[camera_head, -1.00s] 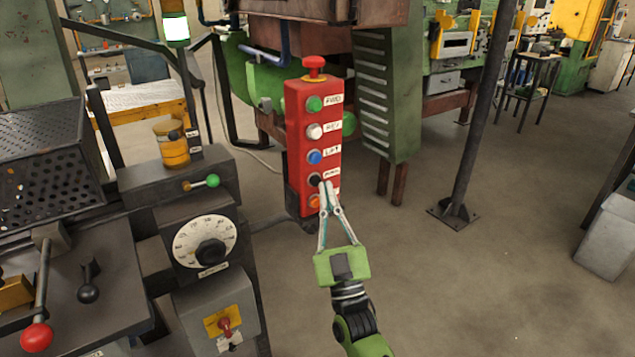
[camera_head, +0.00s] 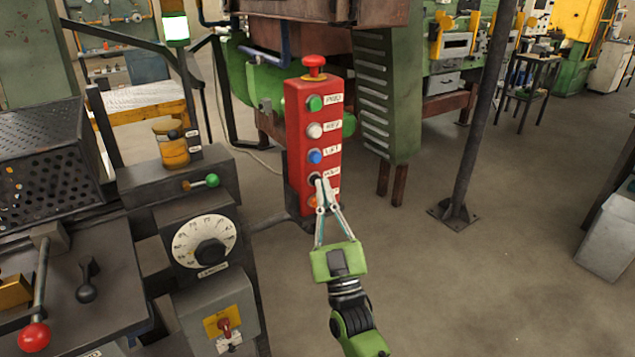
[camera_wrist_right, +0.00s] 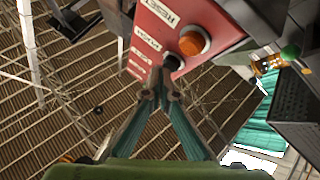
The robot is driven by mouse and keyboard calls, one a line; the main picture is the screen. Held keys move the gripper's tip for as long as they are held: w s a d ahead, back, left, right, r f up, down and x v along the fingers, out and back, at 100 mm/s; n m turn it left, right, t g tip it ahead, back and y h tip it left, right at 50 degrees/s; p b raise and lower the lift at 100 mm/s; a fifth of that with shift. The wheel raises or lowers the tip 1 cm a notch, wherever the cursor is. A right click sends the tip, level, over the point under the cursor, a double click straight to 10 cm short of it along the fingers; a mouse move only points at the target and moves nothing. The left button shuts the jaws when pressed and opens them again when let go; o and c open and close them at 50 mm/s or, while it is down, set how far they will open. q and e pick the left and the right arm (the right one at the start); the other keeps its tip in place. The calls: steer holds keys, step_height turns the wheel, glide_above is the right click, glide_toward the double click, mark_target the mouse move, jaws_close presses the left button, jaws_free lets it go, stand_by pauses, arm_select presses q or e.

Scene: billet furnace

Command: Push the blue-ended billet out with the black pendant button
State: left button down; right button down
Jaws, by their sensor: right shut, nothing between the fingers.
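The red pendant box (camera_head: 308,132) stands upright in the middle of the head view, with a column of green, white, blue, black and orange buttons and a red knob on top. The black button (camera_head: 315,179) is partly covered by my right gripper (camera_head: 323,183). The right gripper is shut and empty, with its fingertips at the black button. In the right wrist view the fingertips (camera_wrist_right: 163,75) are at the black button (camera_wrist_right: 174,62), next to the orange button (camera_wrist_right: 193,41); they appear to touch it. No blue-ended billet can be made out. My left gripper is out of view.
A machine with a dial (camera_head: 205,242), a red-knobbed lever (camera_head: 33,335) and a perforated cover (camera_head: 60,180) fills the left. A dark post (camera_head: 475,130) stands right of the pendant. Open floor (camera_head: 480,290) lies at the right.

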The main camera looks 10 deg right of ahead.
steer(key=shift+w+a, duration=0.15)
steer(key=shift+w, duration=0.2)
stand_by(0.3)
stand_by(0.4)
steer(key=shift+s+d+p, duration=0.3)
steer(key=shift+s+d, duration=0.05)
steer(key=shift+s, duration=0.55)
steer(key=s, duration=0.1)
steer(key=s+d+p, duration=0.1)
steer(key=s, duration=0.1)
steer(key=s+p, duration=0.1)
steer(key=shift+s+d, duration=0.35)
steer(key=shift+f, duration=0.1)
stand_by(2.1)
